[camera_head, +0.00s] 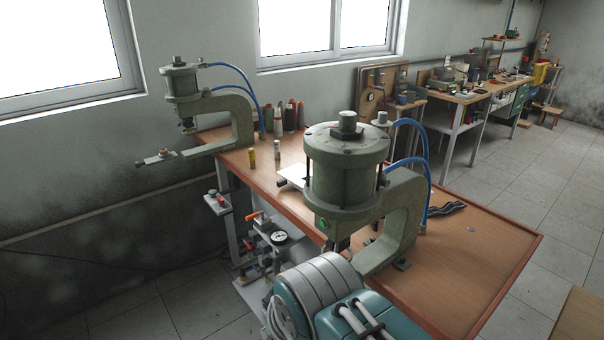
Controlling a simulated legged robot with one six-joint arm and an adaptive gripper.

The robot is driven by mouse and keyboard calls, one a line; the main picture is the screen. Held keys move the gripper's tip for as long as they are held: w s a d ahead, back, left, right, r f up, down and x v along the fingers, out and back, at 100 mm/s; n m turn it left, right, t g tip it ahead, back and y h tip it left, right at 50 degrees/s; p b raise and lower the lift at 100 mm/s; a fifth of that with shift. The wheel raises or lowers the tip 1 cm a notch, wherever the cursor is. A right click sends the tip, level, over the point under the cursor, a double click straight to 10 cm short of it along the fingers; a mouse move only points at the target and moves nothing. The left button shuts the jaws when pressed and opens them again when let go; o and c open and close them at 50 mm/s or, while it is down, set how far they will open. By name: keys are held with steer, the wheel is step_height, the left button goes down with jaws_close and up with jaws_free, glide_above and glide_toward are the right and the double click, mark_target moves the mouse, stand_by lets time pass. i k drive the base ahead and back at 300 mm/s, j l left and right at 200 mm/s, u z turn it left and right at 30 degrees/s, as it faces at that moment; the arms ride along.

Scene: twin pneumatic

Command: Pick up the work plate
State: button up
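A flat, pale plate-like piece (291,173) lies on the wooden bench, between the two presses. It may be the work plate, but I cannot tell for sure. The near green press (346,170) hides its right part. My gripper is not visible in this view, so I cannot see whether it holds anything.
The far press (240,118) stands at the bench's left end, with bottles (289,115) behind. Blue hoses (425,180) rise beside the near press. A dark wavy piece (445,212) and a small disc (471,229) lie on the bench (490,250). Its right part is mostly clear.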

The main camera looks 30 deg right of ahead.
mark_target(296, 174)
steer(key=i+j+z, duration=0.15)
steer(key=z, duration=0.3)
steer(key=i+j+z, duration=0.25)
steer(key=z, duration=0.15)
steer(key=i+j+z, duration=0.1)
steer(key=j+z, duration=0.2)
steer(key=z, duration=0.15)
steer(key=k+l+z, duration=0.15)
steer(key=k+z, duration=0.15)
steer(key=k, duration=0.35)
steer(key=i+j+z, duration=0.1)
steer(key=z, duration=0.3)
steer(key=j+z, duration=0.25)
steer(key=z, duration=0.15)
steer(key=i+j+z, duration=0.1)
steer(key=z, duration=0.3)
steer(key=i+j, duration=0.1)
steer(key=j, duration=2.05)
steer(key=i+j, duration=0.15)
steer(key=j, duration=0.95)
